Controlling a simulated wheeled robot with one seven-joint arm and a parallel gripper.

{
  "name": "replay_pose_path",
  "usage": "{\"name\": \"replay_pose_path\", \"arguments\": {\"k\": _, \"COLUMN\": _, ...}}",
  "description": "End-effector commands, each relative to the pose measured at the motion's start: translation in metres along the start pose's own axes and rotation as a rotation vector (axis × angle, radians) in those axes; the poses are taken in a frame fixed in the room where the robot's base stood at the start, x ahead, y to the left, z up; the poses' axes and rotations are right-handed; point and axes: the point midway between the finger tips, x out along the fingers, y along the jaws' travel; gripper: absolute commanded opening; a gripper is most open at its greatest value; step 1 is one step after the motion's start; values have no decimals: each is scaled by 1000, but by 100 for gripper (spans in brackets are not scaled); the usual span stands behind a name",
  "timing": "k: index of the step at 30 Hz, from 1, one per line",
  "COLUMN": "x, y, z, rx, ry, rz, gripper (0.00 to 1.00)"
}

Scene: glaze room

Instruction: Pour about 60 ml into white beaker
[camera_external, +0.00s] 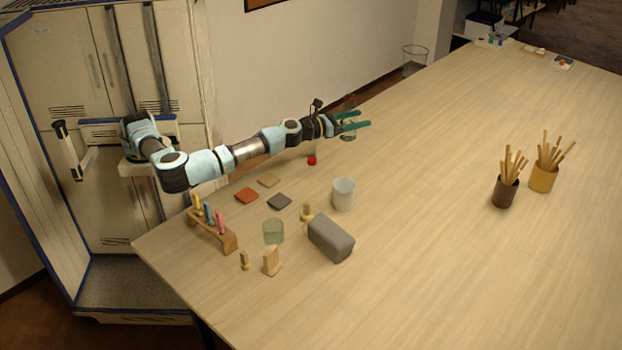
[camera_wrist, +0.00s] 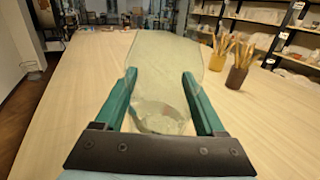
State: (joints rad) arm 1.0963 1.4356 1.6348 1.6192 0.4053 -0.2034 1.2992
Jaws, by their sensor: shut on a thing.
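The white beaker (camera_external: 344,194) stands upright on the table, nearer the camera than my gripper (camera_external: 363,119) and a little to its left in the outside view. My gripper is shut on a clear glass vessel (camera_external: 349,135), which seems upright. In the wrist view the clear vessel (camera_wrist: 160,60) sits between the green fingers of my gripper (camera_wrist: 159,76), its wide mouth above them. A paler zone shows low in the vessel; I cannot tell how much liquid it holds. The beaker is out of the wrist view.
A greenish glass (camera_external: 273,232), a grey block (camera_external: 330,239), a wooden rack (camera_external: 212,231) with coloured tools, flat tiles (camera_external: 279,201) and a red ball (camera_external: 312,160) lie around the beaker. Brown (camera_external: 505,192) and yellow (camera_external: 543,179) stick pots stand right. The table's middle is clear.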

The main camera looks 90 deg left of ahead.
Motion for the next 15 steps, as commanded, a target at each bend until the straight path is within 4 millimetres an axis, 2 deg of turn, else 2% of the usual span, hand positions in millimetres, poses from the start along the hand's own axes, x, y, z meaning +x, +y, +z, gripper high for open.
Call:
{"name": "replay_pose_path", "arguments": {"k": 7, "x": -16, "y": -12, "z": -2, "rx": -7, "ry": 1, "rz": 106, "gripper": 3}}
{"name": "replay_pose_path", "arguments": {"k": 15, "x": -36, "y": -22, "z": 9, "rx": -12, "ry": 4, "rz": 217, "gripper": 3}}
